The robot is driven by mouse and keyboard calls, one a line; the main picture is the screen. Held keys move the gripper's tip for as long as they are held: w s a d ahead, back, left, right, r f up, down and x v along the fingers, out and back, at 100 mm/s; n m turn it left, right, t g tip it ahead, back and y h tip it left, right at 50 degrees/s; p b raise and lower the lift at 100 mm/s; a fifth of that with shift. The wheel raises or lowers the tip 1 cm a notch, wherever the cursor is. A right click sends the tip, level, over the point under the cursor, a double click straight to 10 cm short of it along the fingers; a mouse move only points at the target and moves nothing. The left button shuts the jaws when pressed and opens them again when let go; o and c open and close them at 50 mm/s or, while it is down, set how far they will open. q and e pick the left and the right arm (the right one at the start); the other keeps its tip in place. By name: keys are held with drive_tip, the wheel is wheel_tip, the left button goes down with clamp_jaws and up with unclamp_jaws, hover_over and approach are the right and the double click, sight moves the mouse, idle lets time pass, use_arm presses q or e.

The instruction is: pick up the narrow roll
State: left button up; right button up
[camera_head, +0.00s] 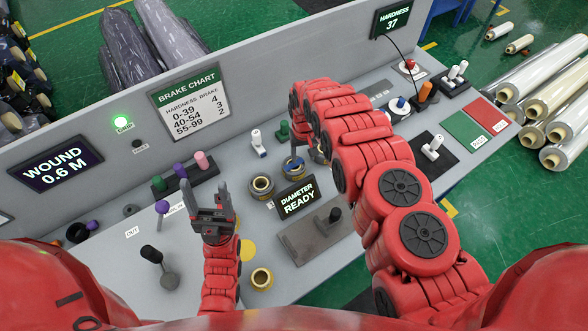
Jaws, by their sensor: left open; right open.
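Several small rolls with tan cores stand on the grey console. One roll (262,187) is left of the diameter display, another (293,165) is just behind that display, and a third is partly hidden by my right arm. A separate small roll (262,279) stands near the front, right of my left forearm. I cannot tell which is the narrow roll. My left gripper (205,188) is open and empty, with its fingers apart, left of the rolls and touching none.
The diameter display (297,199) reads READY. A black-knobbed lever (152,254) stands front left, and a lever on a grey plate (335,215) front right. Coloured pegs (180,170) stand behind my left gripper. An upright panel (250,70) borders the back.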

sight(303, 163)
drive_tip(key=shift+f, duration=0.4)
wheel_tip(303, 163, down, 5)
drive_tip(key=b, duration=0.3)
drive_tip(key=shift+r, duration=0.35)
drive_tip(key=shift+c, duration=1)
clamp_jaws()
